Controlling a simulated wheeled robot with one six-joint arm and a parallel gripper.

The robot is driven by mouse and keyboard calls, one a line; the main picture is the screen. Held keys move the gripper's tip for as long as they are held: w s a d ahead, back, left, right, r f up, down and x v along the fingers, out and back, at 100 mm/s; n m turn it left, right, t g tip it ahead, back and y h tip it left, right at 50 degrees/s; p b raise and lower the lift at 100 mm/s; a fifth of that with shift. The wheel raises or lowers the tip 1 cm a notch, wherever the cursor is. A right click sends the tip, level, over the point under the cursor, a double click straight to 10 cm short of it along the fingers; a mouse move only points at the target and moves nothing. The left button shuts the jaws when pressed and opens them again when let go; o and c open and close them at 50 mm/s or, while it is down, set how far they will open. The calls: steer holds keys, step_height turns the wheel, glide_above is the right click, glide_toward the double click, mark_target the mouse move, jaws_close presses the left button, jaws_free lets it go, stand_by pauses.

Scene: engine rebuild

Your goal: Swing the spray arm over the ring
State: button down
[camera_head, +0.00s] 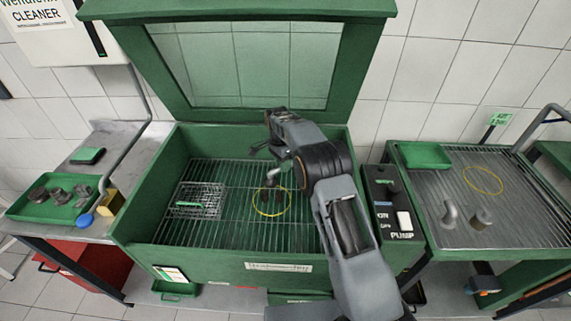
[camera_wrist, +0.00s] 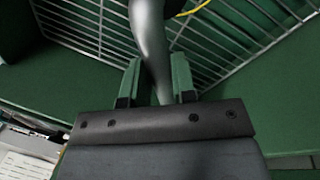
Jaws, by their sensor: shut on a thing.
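The yellow ring (camera_head: 271,216) lies on the wire rack inside the green washer cabinet, a little right of the rack's middle. The spray arm (camera_head: 271,183) is a grey curved tube; its lower end shows near the ring's upper part. My gripper (camera_head: 280,157) is above the rack, just beyond the ring. In the wrist view the tube (camera_wrist: 150,40) runs between the green fingers of my gripper (camera_wrist: 156,80), which are shut on it. Part of the yellow ring (camera_wrist: 196,9) shows at the top, right of the tube. My wrist hides the rest of the tube in the head view.
A wire basket (camera_head: 196,200) stands on the rack at left. The cabinet lid (camera_head: 240,103) is open. A control box (camera_head: 385,205) with switches is at right. Side tables hold a tray of dark parts (camera_head: 62,195) and a green tray (camera_head: 425,155).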

steer(key=shift+w+r, duration=0.1)
steer(key=shift+w, duration=0.05)
steer(key=c, duration=0.9)
jaws_free()
steer(key=p+v, duration=0.3)
steer(key=v, duration=1)
steer(key=shift+r, duration=0.35)
